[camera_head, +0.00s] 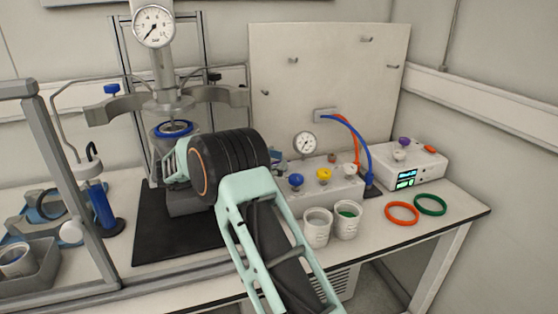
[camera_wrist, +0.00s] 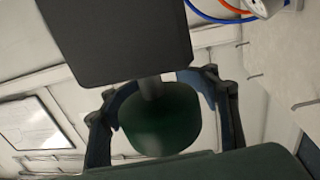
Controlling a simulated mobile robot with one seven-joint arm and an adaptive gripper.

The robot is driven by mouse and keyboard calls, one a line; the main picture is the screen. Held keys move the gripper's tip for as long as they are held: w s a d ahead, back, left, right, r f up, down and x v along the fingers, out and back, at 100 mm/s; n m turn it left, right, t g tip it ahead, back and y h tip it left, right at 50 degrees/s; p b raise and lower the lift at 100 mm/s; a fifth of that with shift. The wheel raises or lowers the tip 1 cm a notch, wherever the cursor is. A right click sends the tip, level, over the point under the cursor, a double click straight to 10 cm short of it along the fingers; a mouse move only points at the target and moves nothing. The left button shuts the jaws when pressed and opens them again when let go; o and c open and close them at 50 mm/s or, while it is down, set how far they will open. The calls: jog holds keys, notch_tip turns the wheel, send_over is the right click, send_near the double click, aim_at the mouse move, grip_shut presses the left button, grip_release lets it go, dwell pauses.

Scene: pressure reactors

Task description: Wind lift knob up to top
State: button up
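In the wrist view a dark green round knob (camera_wrist: 160,125) sits on a short grey shaft under a dark block (camera_wrist: 115,40). I take it for the lift knob. My gripper (camera_wrist: 160,82) has one finger at each side of the knob, with the blue-grey pads close to its edges. I cannot tell whether the pads touch it. In the head view my arm reaches to the reactor stand, and its wrist hides the knob and my fingers. The reactor head with its pressure gauge (camera_head: 154,27) stands above a vessel with a blue ring (camera_head: 173,129).
A control box (camera_head: 335,185) with coloured knobs stands to the right of my arm. Two white cups (camera_head: 317,228) stand before it. An orange ring (camera_head: 402,212) and a green ring (camera_head: 430,205) lie at right. A grey frame (camera_head: 70,180) stands at left.

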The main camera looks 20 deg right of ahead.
jog(key=shift+w+r, duration=0.1)
notch_tip(320, 180, up, 10)
dwell(0.6)
